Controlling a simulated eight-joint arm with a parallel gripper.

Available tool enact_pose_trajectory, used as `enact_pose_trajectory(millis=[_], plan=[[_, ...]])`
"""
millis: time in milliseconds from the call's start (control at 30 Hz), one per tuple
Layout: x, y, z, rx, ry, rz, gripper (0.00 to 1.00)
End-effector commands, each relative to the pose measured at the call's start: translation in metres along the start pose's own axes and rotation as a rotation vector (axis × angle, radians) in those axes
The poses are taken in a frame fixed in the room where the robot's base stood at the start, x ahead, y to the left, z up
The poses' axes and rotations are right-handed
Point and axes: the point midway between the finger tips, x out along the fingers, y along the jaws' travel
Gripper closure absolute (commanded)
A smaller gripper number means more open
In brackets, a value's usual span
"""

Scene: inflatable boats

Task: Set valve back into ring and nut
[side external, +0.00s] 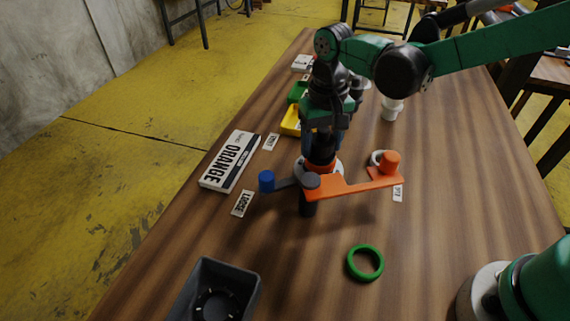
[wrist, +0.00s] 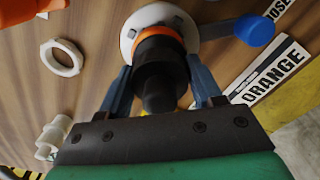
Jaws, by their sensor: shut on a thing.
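My gripper (wrist: 160,85) points down, with its two blue-grey fingers shut on the black valve (wrist: 158,66). The valve has an orange band (wrist: 160,33) and stands over a white flanged ring (wrist: 128,38). In the side external view the valve's orange band (side external: 320,166) shows below my gripper (side external: 322,148), with the white ring (side external: 337,167) just behind. I cannot tell how deep the valve sits in the ring. A loose white nut (wrist: 62,57) lies to the left in the wrist view; it also shows in the side external view (side external: 377,156), partly behind an orange knob.
An orange bar (side external: 345,187) and a grey arm with a blue knob (side external: 267,181) stand close around the valve. A green ring (side external: 365,262), a grey tray (side external: 250,290) with a black ring, a white fitting (side external: 392,108) and an ORANGE sign (side external: 231,160) lie about.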

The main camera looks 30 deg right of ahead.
Motion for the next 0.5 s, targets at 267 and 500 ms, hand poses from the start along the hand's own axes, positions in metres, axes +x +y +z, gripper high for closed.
enact_pose_trajectory(millis=[267,500], plan=[[0.0003,0.0,0.0,0.0,0.0,0.0,0.97],[0.0003,0.0,0.0,0.0,0.0,0.0,0.05]])
